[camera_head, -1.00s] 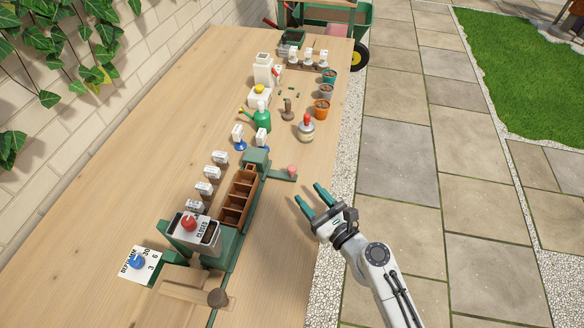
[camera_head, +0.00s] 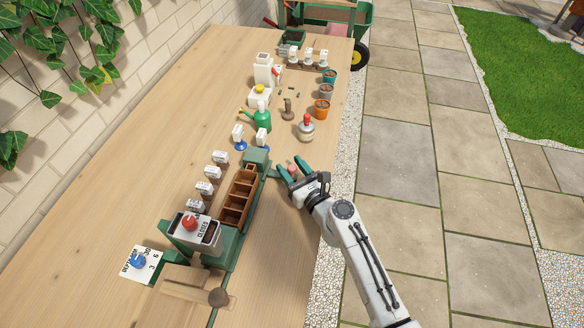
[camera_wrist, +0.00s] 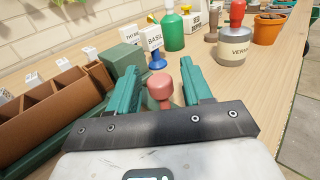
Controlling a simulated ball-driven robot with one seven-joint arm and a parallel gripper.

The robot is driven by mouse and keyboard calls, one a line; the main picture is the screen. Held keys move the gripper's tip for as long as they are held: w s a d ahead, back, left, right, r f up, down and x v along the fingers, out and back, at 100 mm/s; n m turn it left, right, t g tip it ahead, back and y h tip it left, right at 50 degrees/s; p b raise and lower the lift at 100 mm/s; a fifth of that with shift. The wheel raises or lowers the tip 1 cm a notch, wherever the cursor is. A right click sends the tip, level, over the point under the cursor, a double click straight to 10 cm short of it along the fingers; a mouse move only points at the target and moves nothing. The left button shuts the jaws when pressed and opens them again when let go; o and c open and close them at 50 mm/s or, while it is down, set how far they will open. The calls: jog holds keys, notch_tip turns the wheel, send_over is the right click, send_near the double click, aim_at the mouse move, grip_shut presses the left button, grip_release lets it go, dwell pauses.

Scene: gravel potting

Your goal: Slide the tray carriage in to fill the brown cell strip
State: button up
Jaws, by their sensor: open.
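The brown cell strip (camera_head: 238,198) lies along the green carriage rail (camera_head: 224,262) on the table, with several open cells. It also shows at the left of the wrist view (camera_wrist: 45,108). A pinkish-red knob (camera_wrist: 161,88) stands on the green side arm of the carriage. My gripper (camera_head: 287,166) is open, with its teal fingers on either side of the knob; in the wrist view (camera_wrist: 160,92) the knob stands between them. I cannot tell whether either finger touches it. The hopper (camera_head: 192,232) with a red knob and a "CLOSED" label stands at the strip's near end.
Small white labels (camera_head: 208,188) stand left of the strip. A blue dial on a white card (camera_head: 138,262) is at the near left.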

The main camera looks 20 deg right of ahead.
grip_shut()
dwell(0.5)
jog(key=shift+r, duration=0.1)
